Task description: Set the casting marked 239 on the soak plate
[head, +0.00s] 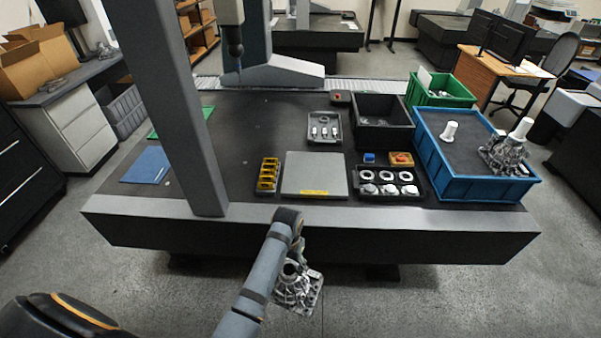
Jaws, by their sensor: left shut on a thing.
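My left gripper (296,258) is shut on a grey metal casting (294,291), which hangs in front of the table's near edge, lower than the table top. The arm link partly hides the gripper and the casting. No number can be read on this casting. A flat light-grey plate (315,172) with a yellow label on its front edge, which looks like the soak plate, lies bare near the front of the table, beyond the gripper. Another metal casting (504,156) sits in the blue crate (452,188) at the right; its marking cannot be read. My right gripper is not in view.
A yellow rack (267,176) stands just left of the plate. A black tray of rings (389,200) is just right of it. A tray of small parts (325,138) and a black bin (383,135) lie behind. A grey gantry column (180,110) rises at the left.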

